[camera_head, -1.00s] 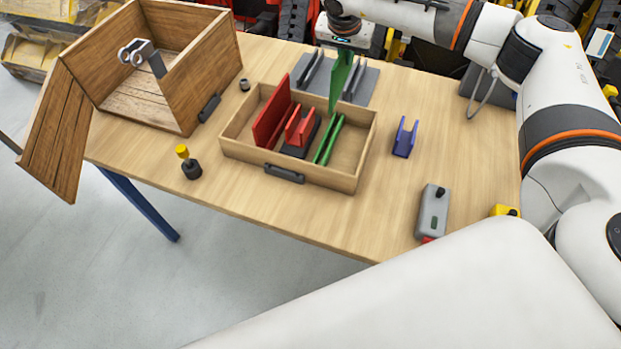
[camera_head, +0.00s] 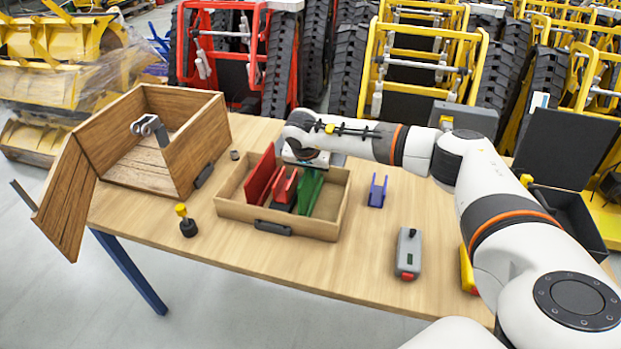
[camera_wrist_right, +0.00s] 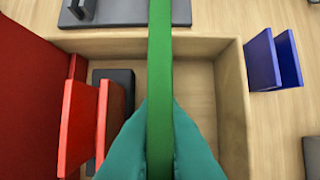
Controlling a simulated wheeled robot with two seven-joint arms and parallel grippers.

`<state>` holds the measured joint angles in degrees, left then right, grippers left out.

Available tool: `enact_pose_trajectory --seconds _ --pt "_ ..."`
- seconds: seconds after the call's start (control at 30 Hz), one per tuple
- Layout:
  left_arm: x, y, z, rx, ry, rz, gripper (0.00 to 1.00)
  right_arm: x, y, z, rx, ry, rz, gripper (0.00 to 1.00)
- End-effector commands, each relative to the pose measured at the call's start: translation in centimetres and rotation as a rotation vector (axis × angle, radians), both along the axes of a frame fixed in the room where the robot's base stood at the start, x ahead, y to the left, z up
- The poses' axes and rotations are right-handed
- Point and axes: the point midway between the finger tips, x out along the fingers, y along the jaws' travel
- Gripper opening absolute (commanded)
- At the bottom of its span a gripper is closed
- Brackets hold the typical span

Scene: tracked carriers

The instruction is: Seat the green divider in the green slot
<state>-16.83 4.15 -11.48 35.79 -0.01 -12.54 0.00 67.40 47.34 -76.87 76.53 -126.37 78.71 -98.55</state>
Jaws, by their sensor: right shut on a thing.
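The green divider (camera_head: 309,190) stands on edge in the right half of the wooden tray, beside the red slot (camera_head: 284,186). It also shows in the right wrist view (camera_wrist_right: 160,60) as a long green strip seen from above. My right gripper (camera_head: 306,165) is shut on its upper edge; teal fingertips (camera_wrist_right: 160,140) press it from both sides in the wrist view. The green slot is hidden beneath or behind the divider, so I cannot tell whether the lower edge is inside it. My left gripper is not in view.
The tray (camera_head: 275,231) also holds a red divider (camera_head: 261,172) at its left. A blue slot piece (camera_head: 377,191) and a grey box (camera_head: 409,252) stand to the right. An open wooden crate (camera_head: 198,143) and a yellow-topped knob (camera_head: 187,222) are left.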

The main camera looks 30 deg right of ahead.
Motion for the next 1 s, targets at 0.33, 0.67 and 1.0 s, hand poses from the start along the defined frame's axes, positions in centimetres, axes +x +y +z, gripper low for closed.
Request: enact_pose_trajectory --seconds 0.33,0.67,1.0 --pt "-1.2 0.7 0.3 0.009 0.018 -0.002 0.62 0.0 0.0 -2.7 -0.001 -0.001 0.0 0.0" --pt "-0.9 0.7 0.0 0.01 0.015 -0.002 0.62 0.0 0.0 -3.0 -0.001 0.001 0.0 0.23" --pt "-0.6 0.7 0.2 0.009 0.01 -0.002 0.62 0.0 0.0 -2.8 -0.001 0.001 0.0 0.29"
